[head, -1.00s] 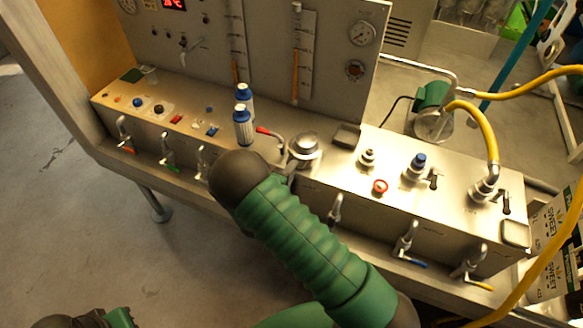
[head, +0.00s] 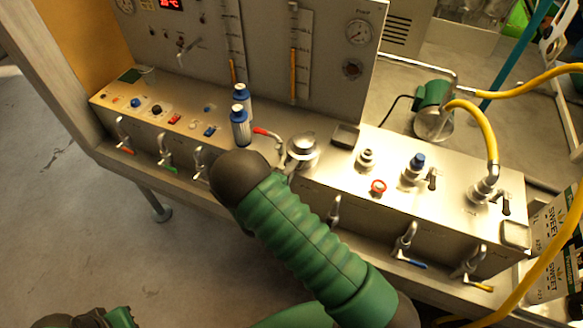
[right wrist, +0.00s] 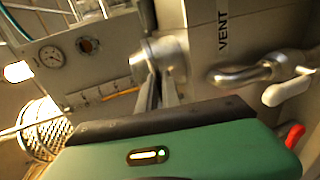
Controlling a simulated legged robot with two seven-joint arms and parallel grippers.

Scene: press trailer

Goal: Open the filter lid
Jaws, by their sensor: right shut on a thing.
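The filter lid (head: 303,146) is a round silver metal cap on top of the steel bench unit, right of two blue-and-white bottles. It looks seated and level. In the right wrist view the lid (right wrist: 172,58) is a shiny cylinder just past my fingers. My right gripper (head: 285,160) comes up from below at the lid's left side, mostly hidden behind my dark wrist and green arm. In the right wrist view its two thin fingers (right wrist: 160,84) are close together at the lid's edge, shut on it. The exact contact is hard to see.
A red-handled valve (head: 268,134) stands just left of the lid. The two bottles (head: 240,118) stand close by. The upright gauge panel (head: 335,75) rises behind. Several valves, a red ring (head: 378,187) and a yellow hose (head: 487,130) occupy the right side.

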